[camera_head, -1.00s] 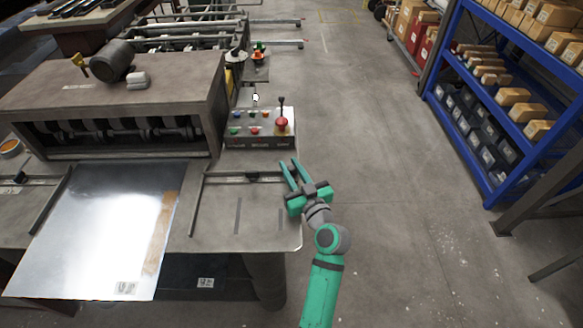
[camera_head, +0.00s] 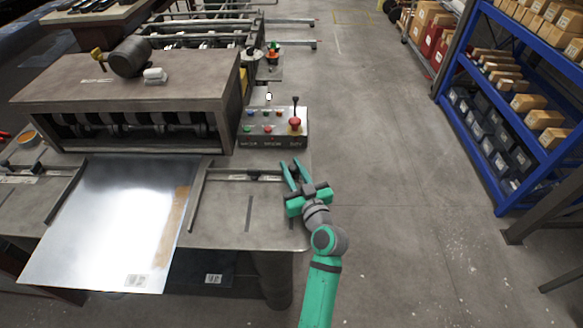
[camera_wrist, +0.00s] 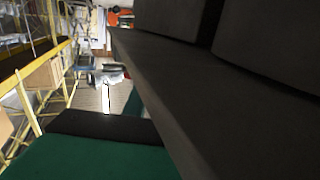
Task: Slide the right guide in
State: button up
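The right guide (camera_head: 197,198) is a thin dark bar on the machine table, along the right side of a shiny metal sheet (camera_head: 110,220). A rail (camera_head: 235,175) runs right from its far end towards a small dark block by my fingers. My green gripper (camera_head: 289,164) is at the table's right edge, fingers apart, pointing away from me. The fingertips are close to the dark block; I cannot tell whether they touch it. In the wrist view a large dark surface (camera_wrist: 220,100) fills the right side, and the fingertips are not clear.
A control panel (camera_head: 255,142) with coloured buttons and a red-knobbed lever stands just beyond my gripper. The left guide (camera_head: 64,195) lies along the sheet's other side. Blue shelves (camera_head: 485,110) stand at the far right, with open floor between.

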jog(key=shift+o, duration=1.2)
jog(key=shift+s+a, duration=0.1)
jog(key=shift+a, duration=0.05)
jog(key=shift+d, duration=0.2)
jog(key=shift+s+d, duration=0.1)
jog(key=v, duration=1)
jog(key=shift+s, duration=0.25)
